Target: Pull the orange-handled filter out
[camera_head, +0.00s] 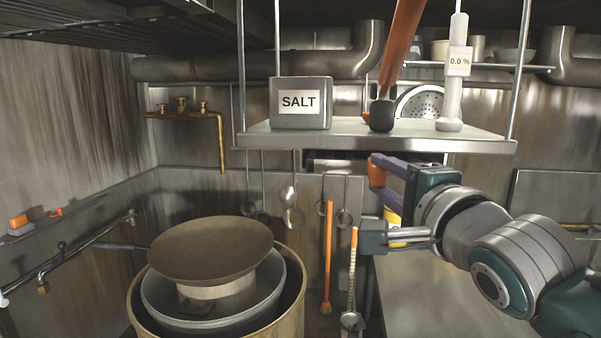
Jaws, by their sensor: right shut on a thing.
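The orange handle of the filter (376,174) shows just under the front of the metal shelf, right of centre. My right gripper (379,179) comes in from the right with its two purple fingers closed on this handle, one above and one below. The filter's body is hidden behind the gripper and the shelf edge, so how far it sits in or out cannot be told. My left gripper is not in view.
A hanging shelf (375,138) bears a SALT box (300,103) and a white dispenser (452,100). Orange-handled utensils (327,250) hang on the wall below. A pan (211,248) lies on stacked vessels at lower left. A steel counter (420,300) stands below my arm.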

